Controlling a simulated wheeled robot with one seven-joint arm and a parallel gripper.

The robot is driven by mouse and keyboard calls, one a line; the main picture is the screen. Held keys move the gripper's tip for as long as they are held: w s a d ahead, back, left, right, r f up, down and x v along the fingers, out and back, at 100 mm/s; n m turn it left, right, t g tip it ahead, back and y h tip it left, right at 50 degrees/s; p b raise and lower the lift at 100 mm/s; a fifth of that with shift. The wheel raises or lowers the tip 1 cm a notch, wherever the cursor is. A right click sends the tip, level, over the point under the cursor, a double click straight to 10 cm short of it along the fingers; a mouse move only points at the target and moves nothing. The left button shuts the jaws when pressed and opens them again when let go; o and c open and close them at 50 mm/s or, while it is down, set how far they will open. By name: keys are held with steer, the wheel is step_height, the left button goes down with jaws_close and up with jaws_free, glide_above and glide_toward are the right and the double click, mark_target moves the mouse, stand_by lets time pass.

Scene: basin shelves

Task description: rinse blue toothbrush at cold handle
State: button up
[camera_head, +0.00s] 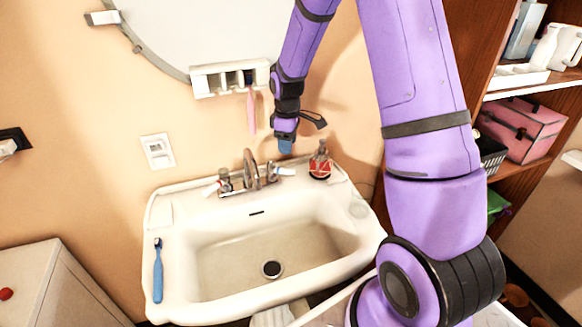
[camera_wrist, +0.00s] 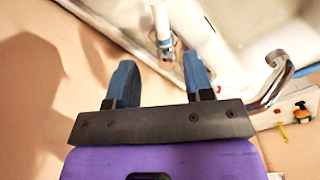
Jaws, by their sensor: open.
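The blue toothbrush (camera_head: 158,272) lies on the left rim of the white basin (camera_head: 165,303), bristle end toward the wall. The right tap handle (camera_head: 284,171), a white lever on a chrome base, sits right of the chrome spout (camera_head: 250,168). The left handle (camera_head: 213,188) has a red mark. My gripper (camera_head: 286,146) points down above and behind the right handle, apart from the toothbrush. In the wrist view my gripper (camera_wrist: 160,76) has its two blue fingers apart, with nothing held. A white lever with a bluish mark (camera_wrist: 164,40) shows beyond the gap; contact is not visible.
A red-labelled bottle (camera_head: 320,163) stands on the back rim right of the handle. A wall holder (camera_head: 230,79) with a pink toothbrush (camera_head: 251,110) hangs below the mirror. Wooden shelves (camera_head: 460,60) stand at right, a white cabinet (camera_head: 55,285) at left. The basin bowl looks empty.

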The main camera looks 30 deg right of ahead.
mark_target(288, 170)
step_height(288, 170, down, 10)
stand_by(0.5)
jaws_close()
